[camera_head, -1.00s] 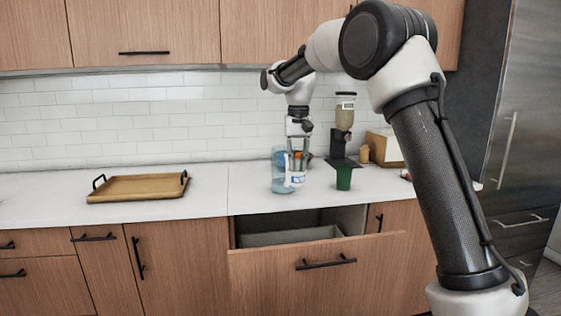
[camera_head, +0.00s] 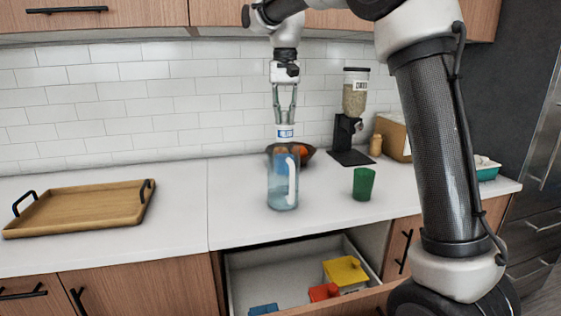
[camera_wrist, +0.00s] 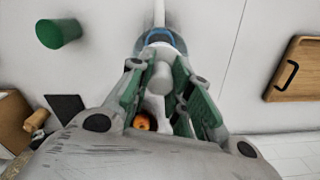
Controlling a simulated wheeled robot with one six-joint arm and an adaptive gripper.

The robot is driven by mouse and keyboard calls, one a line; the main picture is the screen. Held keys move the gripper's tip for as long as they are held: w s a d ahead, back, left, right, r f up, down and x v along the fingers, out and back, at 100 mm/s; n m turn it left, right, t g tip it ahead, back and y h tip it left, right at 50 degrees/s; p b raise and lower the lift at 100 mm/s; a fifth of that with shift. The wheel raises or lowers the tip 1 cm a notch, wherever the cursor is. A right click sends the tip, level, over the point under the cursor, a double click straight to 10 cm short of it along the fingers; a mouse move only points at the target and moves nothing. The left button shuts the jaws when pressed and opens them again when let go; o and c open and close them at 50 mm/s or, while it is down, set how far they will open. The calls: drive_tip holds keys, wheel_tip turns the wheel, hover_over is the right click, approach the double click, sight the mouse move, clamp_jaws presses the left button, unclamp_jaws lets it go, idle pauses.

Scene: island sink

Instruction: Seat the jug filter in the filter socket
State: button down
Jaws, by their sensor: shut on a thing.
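The jug (camera_head: 282,190) is clear blue with a white handle and stands upright on the counter. In the wrist view my gripper's green pads (camera_wrist: 168,88) close around the white filter (camera_wrist: 160,78), with the jug's blue rim (camera_wrist: 160,36) just beyond. The filter socket is hidden.
A bowl with orange fruit (camera_head: 303,151) stands behind the jug. A green cup (camera_head: 363,184) and a dispenser (camera_head: 352,115) are to the right. A wooden tray (camera_head: 82,208) lies left. Below, an open drawer (camera_head: 300,262) holds coloured items. Counter between tray and jug is clear.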

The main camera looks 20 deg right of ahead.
wheel_tip(320, 180, down, 9)
drive_tip(key=shift+f, duration=0.2)
idle(0.3)
drive_tip(key=c, duration=1.6)
unclamp_jaws()
drive_tip(key=shift+f, duration=0.1)
wheel_tip(320, 180, up, 12)
drive_tip(key=shift+r, duration=0.15)
drive_tip(key=s+d+r+t, duration=0.1)
drive_tip(key=s+d, duration=0.6)
drive_tip(key=s, duration=0.3)
drive_tip(key=s+d+f+n+t, duration=0.1)
drive_tip(key=s+d+f, duration=0.1)
drive_tip(key=s+f, duration=0.2)
drive_tip(key=s+d+f+n+t, duration=0.1)
drive_tip(key=s+d+f, duration=0.2)
drive_tip(key=s, duration=0.8)
drive_tip(key=s+d+f+n+t, duration=0.1)
drive_tip(key=s+d+f, duration=0.2)
drive_tip(key=s+f, duration=0.2)
drive_tip(key=s, duration=0.3)
drive_tip(key=shift+f, duration=0.15)
